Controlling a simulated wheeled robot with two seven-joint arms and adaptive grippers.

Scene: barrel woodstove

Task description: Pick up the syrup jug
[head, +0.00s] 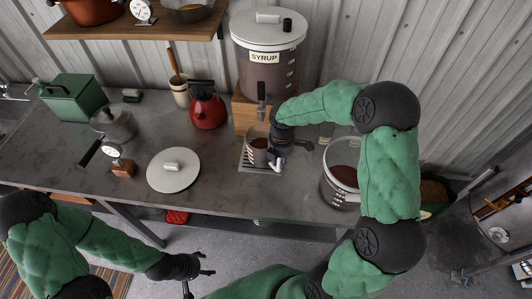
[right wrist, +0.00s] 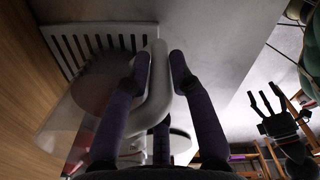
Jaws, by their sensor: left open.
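The syrup jug (head: 257,144) is a small dark-filled vessel with a pale handle (right wrist: 158,85). It stands upright on the slatted drip tray (head: 246,167) below the spigot of the large syrup dispenser (head: 265,75). My right gripper (head: 277,158) is at the jug's right side. In the right wrist view its fingers (right wrist: 160,68) lie on both sides of the handle, close against it. Much of the jug is hidden behind handle and fingers. My left gripper (head: 207,271) is open and empty, low in front of the counter, and shows at the right wrist view's right (right wrist: 267,108).
A clear pot with dark contents (head: 341,180) stands right of the jug, beside my right arm. A white lid (head: 173,170), a red kettle (head: 207,107), a grey pot (head: 114,124) and a green box (head: 72,97) stand to the left. The counter (head: 215,185) is clear left of the tray.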

